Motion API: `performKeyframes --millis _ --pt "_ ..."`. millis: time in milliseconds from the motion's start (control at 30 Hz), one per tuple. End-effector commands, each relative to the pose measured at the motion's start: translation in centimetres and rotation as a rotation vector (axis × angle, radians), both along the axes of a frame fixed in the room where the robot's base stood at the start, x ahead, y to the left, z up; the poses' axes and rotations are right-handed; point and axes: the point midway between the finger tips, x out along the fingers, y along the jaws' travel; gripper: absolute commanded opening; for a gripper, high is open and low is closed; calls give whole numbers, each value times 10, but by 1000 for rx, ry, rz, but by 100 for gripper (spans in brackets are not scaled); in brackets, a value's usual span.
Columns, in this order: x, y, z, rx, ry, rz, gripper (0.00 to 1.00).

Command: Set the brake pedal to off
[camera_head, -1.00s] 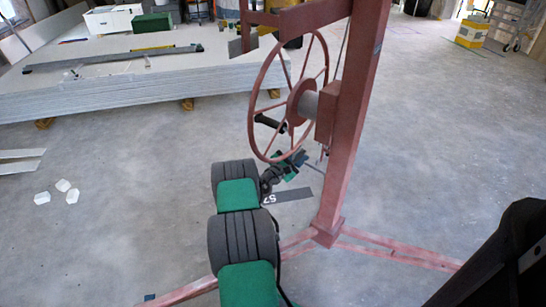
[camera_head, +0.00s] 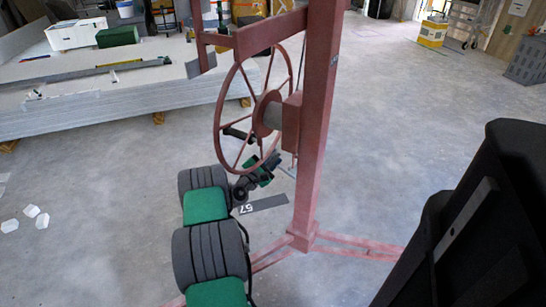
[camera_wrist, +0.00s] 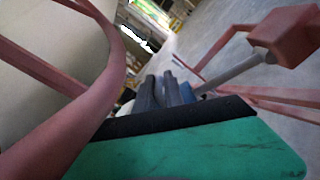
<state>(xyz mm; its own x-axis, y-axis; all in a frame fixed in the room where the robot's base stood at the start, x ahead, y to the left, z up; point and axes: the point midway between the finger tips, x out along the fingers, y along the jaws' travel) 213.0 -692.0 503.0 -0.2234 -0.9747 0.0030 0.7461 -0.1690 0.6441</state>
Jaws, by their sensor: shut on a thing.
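The red panel lift has an upright mast (camera_head: 321,120) and a spoked wheel (camera_head: 222,115). A thin grey rod (camera_wrist: 238,72), apparently the brake pedal's lever, runs from a red block to my gripper in the wrist view. In the head view a small pale piece of it (camera_head: 289,172) shows below the wheel, beside the mast. My gripper (camera_head: 275,160) is at the wheel's lower right; its dark fingers (camera_wrist: 160,88) also show in the wrist view. They are shut at the rod's blue end (camera_wrist: 188,93). The exact contact is partly hidden by the green wrist housing.
The wheel's rim (camera_wrist: 108,75) passes close to my wrist on the left. Its black handle (camera_head: 237,133) is just above my arm. Red floor legs (camera_head: 355,245) spread from the mast's foot. A panel stack (camera_head: 90,115) lies behind.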

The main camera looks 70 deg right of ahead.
Motion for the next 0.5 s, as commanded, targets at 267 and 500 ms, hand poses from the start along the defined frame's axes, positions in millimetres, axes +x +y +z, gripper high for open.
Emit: performKeyframes --millis 267,500 --pt "1 -2 4 -8 -4 3 31" --pt "-4 -2 2 -4 -2 -5 31"
